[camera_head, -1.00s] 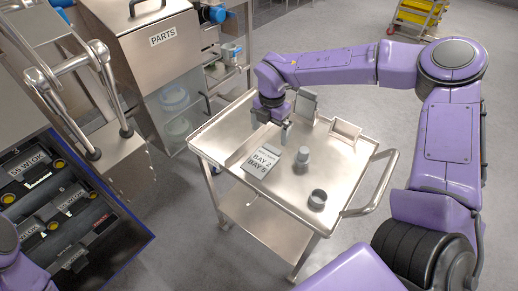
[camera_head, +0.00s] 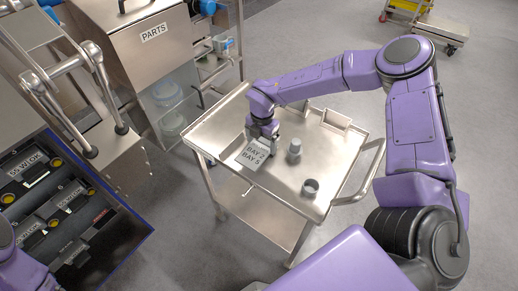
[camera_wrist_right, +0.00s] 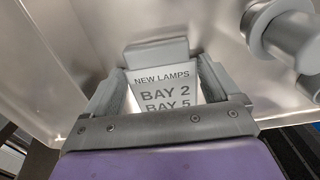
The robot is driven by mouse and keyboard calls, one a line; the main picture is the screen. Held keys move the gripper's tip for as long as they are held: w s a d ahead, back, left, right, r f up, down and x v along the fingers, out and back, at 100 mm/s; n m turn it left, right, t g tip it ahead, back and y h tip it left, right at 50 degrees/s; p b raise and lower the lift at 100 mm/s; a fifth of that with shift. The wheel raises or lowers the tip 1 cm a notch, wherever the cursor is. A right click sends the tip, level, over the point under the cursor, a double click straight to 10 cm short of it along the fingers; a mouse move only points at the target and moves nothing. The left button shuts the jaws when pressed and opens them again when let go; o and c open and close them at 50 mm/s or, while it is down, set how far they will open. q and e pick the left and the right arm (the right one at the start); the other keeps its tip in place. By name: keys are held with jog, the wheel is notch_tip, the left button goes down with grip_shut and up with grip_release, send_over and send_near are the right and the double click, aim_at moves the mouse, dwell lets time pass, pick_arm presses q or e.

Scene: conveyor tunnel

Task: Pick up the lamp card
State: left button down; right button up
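The lamp card (camera_head: 253,156) is white with dark print and lies on the steel cart's top. In the right wrist view the card (camera_wrist_right: 166,92) reads "NEW LAMPS, BAY 2, BAY 5", with a grey block (camera_wrist_right: 156,53) at its far edge. My right gripper (camera_head: 263,138) is down at the card's far end. In the wrist view its two fingers stand apart on either side of the card and block, and I see no clear grip on them. The right gripper hides part of the card's far end in the head view. My left gripper is not in view.
On the cart (camera_head: 211,129) stand a grey cylindrical piece (camera_head: 294,151), a dark ring-like cup (camera_head: 310,187) and an open tray (camera_head: 336,120). The PARTS cabinet (camera_head: 152,34) is behind left. A dark bin of lamp units (camera_head: 50,203) is at lower left.

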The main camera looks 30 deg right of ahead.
aim_at(266, 158)
jog(key=shift+r, duration=0.65)
jog(key=s+a+r+b, duration=0.4)
jog(key=s+r, duration=0.7)
jog(key=s, duration=0.2)
jog(key=shift+s+a+r, duration=0.15)
jog(key=shift+a+r, duration=0.05)
jog(key=shift+r, duration=0.2)
